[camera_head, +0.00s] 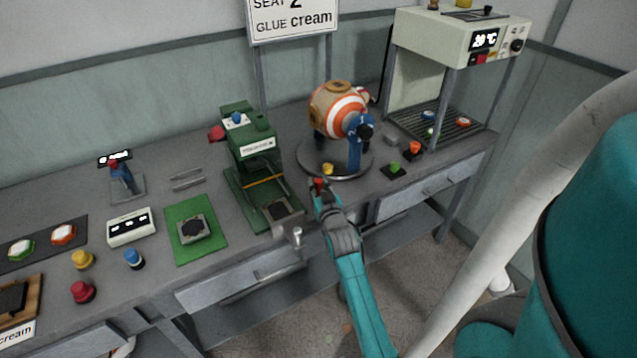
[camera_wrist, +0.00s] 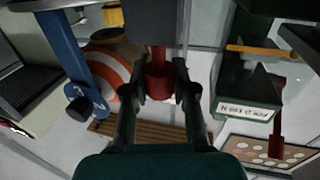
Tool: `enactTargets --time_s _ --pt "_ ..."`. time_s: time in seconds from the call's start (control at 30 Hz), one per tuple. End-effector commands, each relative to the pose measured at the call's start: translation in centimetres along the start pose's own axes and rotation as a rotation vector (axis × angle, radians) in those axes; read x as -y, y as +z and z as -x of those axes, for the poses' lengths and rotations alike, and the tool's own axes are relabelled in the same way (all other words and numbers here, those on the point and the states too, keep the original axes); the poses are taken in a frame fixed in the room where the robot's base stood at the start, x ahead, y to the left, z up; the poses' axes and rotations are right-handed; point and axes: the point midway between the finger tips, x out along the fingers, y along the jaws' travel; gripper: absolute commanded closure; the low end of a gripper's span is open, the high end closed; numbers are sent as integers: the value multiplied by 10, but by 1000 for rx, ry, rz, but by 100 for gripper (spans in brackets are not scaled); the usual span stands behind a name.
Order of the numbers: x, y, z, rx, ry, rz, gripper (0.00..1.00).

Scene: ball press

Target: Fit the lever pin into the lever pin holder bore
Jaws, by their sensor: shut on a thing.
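My gripper (camera_head: 320,190) is at the bench front, between the green press and the ball's round turntable. In the wrist view my gripper (camera_wrist: 160,88) has its fingers on either side of a red cylindrical piece (camera_wrist: 158,82), which looks like the lever pin. Its narrower red stem runs up to a dark grey block (camera_wrist: 152,22); I cannot tell whether they are joined or only overlap in view. The red piece shows small at the fingertips in the head view (camera_head: 319,183). I cannot make out the holder bore with certainty.
The green press (camera_head: 248,150) stands left of my gripper. The striped ball (camera_head: 340,110) sits in blue supports on a turntable (camera_head: 312,168) behind it.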

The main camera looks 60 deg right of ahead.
Motion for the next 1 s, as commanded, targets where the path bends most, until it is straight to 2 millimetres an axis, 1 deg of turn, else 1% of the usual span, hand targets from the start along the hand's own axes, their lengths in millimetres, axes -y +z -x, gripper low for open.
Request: enactTargets --time_s 1.0 --pt "0 22 0 0 0 0 100"
